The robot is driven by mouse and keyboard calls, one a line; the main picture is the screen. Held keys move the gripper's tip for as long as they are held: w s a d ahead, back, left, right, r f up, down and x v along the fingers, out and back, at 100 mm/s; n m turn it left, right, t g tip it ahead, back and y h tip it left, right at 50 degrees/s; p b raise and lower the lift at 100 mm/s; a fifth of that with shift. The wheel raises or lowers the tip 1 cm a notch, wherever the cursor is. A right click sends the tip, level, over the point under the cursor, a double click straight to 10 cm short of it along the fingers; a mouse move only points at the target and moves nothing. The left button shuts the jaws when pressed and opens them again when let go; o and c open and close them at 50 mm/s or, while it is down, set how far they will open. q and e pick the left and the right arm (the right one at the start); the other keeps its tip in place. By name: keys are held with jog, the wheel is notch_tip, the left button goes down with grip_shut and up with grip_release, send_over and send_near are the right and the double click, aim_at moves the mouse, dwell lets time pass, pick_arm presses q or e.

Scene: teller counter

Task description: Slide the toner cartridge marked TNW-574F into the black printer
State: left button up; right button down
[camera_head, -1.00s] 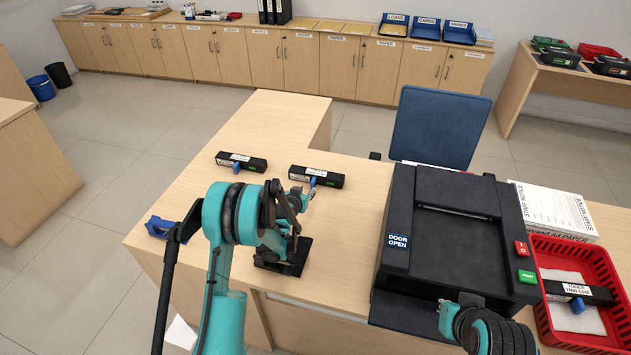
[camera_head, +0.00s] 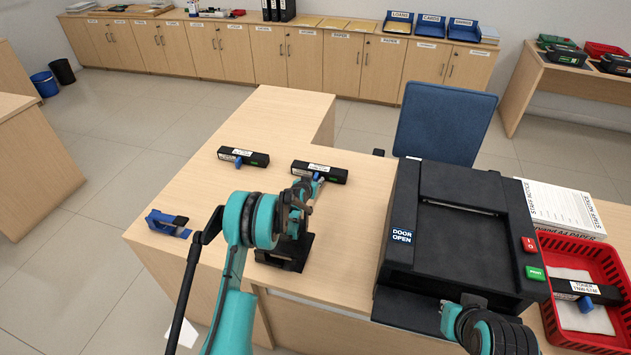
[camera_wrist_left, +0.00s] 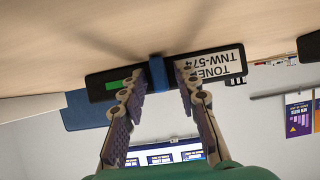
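A black toner cartridge (camera_head: 320,172) with a white label and a blue handle lies on the counter left of the black printer (camera_head: 458,235). In the left wrist view this cartridge (camera_wrist_left: 105,90) shows upside-down text, "TONER TNW-574"; a finger hides the last character. My left gripper (camera_wrist_left: 158,92) is open, with its fingertips on either side of the blue handle (camera_wrist_left: 158,72) and a gap to each side. In the head view my left gripper (camera_head: 308,190) is just in front of this cartridge. The printer carries a "DOOR OPEN" sign (camera_head: 402,237).
A second black cartridge (camera_head: 243,157) lies further left. Another cartridge (camera_head: 585,291) is in the red basket (camera_head: 545,310) right of the printer; its label is too small to read surely. A blue-and-black object (camera_head: 168,223) lies at the counter's left edge. Papers (camera_head: 562,207) lie behind the basket.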

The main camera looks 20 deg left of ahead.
pick_arm(q)
grip_shut()
jog(key=shift+r, duration=0.25)
